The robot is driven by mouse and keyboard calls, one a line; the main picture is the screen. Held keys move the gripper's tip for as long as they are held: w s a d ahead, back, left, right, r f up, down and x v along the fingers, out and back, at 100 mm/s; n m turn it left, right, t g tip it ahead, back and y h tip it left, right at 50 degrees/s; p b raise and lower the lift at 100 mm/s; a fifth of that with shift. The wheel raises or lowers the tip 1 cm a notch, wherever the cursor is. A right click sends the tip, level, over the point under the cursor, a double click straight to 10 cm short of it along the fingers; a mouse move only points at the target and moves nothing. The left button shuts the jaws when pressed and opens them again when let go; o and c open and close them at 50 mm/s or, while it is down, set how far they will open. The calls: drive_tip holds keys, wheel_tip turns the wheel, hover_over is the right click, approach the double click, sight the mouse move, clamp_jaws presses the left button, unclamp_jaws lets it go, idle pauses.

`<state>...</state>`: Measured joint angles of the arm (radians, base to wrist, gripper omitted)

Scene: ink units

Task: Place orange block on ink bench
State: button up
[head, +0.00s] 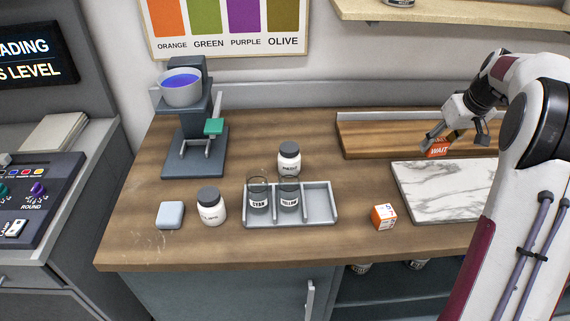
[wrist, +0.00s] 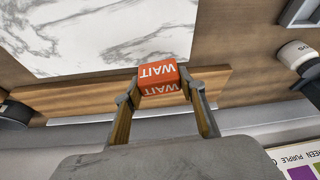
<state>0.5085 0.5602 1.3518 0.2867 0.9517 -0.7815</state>
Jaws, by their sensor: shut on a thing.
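The orange block (head: 438,148), marked WAIT, is held in my gripper (head: 452,140) at the right of the head view. In the wrist view, the orange block (wrist: 158,74) sits between the two fingertips of my gripper (wrist: 160,90), which are shut on its sides. The block appears raised, over the area of the wooden ledge and the far edge of the marble slab; its exact height I cannot tell. The wooden bench top (head: 140,220) stretches across the middle of the head view.
A marble slab (head: 440,190) lies on the right. An orange-and-white cube (head: 383,217) stands left of it. A grey tray (head: 320,211) holds two glass beakers. White jars (head: 211,207), a pale block (head: 170,215) and a dark stand (head: 188,140) occupy the left. A wooden ledge (head: 385,140) runs behind.

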drive_tip(key=w+a+n, duration=0.1)
drive_tip(key=w+a, duration=0.3)
drive_tip(key=a, duration=0.6)
drive_tip(key=w+a+f+n, duration=0.1)
drive_tip(key=w+a, duration=0.4)
drive_tip(key=a, duration=0.6)
drive_tip(key=w+a+f+n+y, duration=0.1)
drive_tip(key=w+a, duration=0.3)
drive_tip(key=a, duration=0.7)
drive_tip(key=shift+w, duration=0.25)
drive_tip(key=shift+a+f, duration=0.1)
drive_tip(key=shift+f, duration=0.1)
drive_tip(key=shift+f, duration=1.9)
drive_tip(key=shift+f, duration=0.1)
drive_tip(key=shift+f, duration=1.9)
drive_tip(key=shift+f, duration=0.15)
